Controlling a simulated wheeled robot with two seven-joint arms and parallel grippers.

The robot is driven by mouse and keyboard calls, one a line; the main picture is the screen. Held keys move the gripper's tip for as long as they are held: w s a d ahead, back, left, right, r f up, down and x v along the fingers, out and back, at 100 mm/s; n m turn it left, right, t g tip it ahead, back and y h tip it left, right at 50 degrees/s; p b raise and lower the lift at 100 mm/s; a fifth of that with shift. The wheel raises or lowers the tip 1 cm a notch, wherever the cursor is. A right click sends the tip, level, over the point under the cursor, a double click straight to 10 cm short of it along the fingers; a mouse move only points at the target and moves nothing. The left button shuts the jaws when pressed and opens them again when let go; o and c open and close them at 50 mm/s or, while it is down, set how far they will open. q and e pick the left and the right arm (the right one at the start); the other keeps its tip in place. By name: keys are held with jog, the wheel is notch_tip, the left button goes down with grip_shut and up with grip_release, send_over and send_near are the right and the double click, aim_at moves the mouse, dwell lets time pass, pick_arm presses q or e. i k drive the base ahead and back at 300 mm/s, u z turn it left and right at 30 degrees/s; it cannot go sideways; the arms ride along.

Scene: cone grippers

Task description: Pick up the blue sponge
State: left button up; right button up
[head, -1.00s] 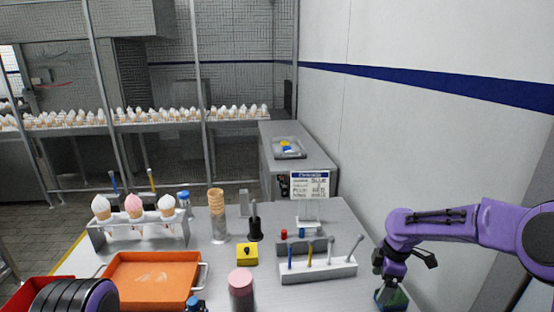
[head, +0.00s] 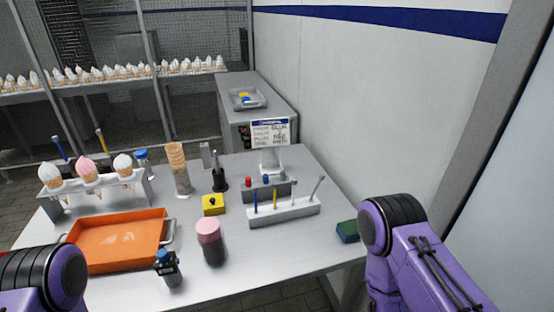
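A small blue block with a green top (head: 347,231), looking like the blue sponge, lies at the right edge of the metal table, close to my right arm. It appears flat on the tabletop, with nothing gripping it that I can see. My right arm comes in at the lower right, but its gripper is out of view. Only a rounded dark and purple part of my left arm shows at the lower left, and its gripper is out of view.
The metal table (head: 300,245) also holds an orange tray (head: 115,240), a pink-capped jar (head: 210,243), a dark bottle (head: 168,268), a yellow block (head: 213,204), a white tool rack (head: 285,212) and an ice-cream cone rack (head: 140,188). A wall stands close on the right.

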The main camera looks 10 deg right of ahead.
aim_at(348, 230)
jog(key=u, duration=2.25)
jog(key=k, duration=0.75)
jog(key=z, duration=1.65)
